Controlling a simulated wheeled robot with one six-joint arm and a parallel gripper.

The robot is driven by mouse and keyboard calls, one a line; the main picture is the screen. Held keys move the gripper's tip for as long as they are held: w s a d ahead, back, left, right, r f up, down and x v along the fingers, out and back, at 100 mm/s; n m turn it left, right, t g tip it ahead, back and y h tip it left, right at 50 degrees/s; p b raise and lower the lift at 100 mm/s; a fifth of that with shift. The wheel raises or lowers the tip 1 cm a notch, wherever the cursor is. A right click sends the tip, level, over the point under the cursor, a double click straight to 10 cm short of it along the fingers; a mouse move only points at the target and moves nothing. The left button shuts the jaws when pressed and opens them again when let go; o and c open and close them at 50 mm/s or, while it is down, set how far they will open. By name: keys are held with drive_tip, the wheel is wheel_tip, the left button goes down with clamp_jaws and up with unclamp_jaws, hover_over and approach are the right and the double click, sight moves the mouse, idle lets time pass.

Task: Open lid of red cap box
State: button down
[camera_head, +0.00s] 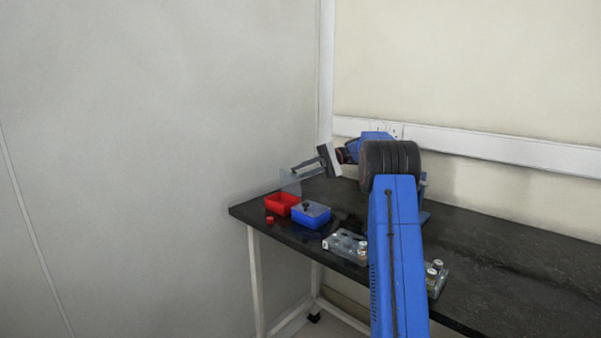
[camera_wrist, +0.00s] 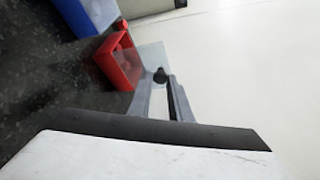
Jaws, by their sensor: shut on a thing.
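The red box (camera_head: 293,211) stands open-topped at the far left of the table; it also shows in the wrist view (camera_wrist: 128,76). Red shapes show inside it, too blurred to tell apart. Its clear lid (camera_head: 287,178) is off the box, tilted above its back side, and also shows in the wrist view (camera_wrist: 148,54). The lid has a dark knob (camera_wrist: 160,75). My gripper (camera_head: 293,168) is shut on the lid by this knob, with the fingertips (camera_wrist: 161,82) close around it. A small red cap (camera_head: 270,220) lies on the table in front of the box.
A blue box (camera_head: 312,222) with a clear, dark-knobbed lid stands right beside the red box. A clear rack (camera_head: 343,243) with vials is further right, and more vials (camera_head: 434,270) stand beyond my arm. The black table (camera_head: 500,255) meets the wall behind.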

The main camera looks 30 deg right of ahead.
idle(0.3)
drive_tip(key=c, duration=1.6)
unclamp_jaws()
drive_tip(key=shift+f, duration=0.1)
